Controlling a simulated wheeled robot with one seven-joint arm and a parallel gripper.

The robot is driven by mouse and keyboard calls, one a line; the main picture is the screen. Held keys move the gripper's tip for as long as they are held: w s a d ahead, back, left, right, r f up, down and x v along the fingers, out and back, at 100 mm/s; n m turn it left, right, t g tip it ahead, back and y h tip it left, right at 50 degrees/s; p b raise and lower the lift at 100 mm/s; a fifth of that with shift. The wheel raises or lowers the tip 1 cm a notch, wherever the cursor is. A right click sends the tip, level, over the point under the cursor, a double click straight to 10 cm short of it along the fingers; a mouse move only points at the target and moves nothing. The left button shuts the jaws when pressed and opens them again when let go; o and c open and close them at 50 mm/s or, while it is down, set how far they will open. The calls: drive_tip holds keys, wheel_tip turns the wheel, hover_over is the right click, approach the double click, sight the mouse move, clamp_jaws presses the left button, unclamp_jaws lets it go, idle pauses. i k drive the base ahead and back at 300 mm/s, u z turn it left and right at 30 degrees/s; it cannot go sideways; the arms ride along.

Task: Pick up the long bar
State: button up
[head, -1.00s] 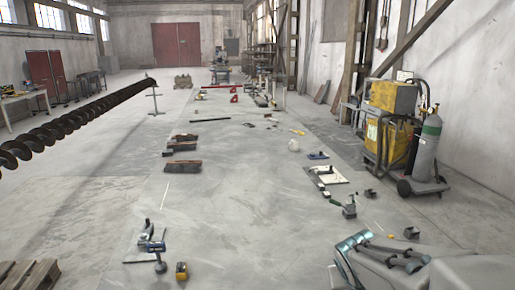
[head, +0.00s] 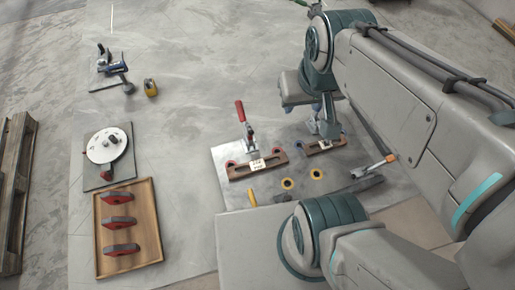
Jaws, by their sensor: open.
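The long bar, which I take to be the longer brown bar (head: 238,171), lies on a light metal plate (head: 228,155) left of my arm. It has a white label and red round parts near its ends. A clamp with a red handle (head: 240,111) stands at its middle. My arm's wrist end hangs above and beyond the bars, apart from the long bar in the picture.
Yellow rings (head: 287,184), a yellow piece (head: 251,197) and an orange-tipped tool (head: 375,167) lie near the plate's front. A wooden tray (head: 104,262) with red-and-grey pieces and a disc device (head: 103,147) are at left. A pallet (head: 14,200) is at the left edge.

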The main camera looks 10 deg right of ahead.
sight(259, 165)
drive_tip(key=k, duration=1)
drive_tip(key=z, duration=1.2)
drive_tip(key=i, duration=0.8)
drive_tip(key=u, duration=1.6)
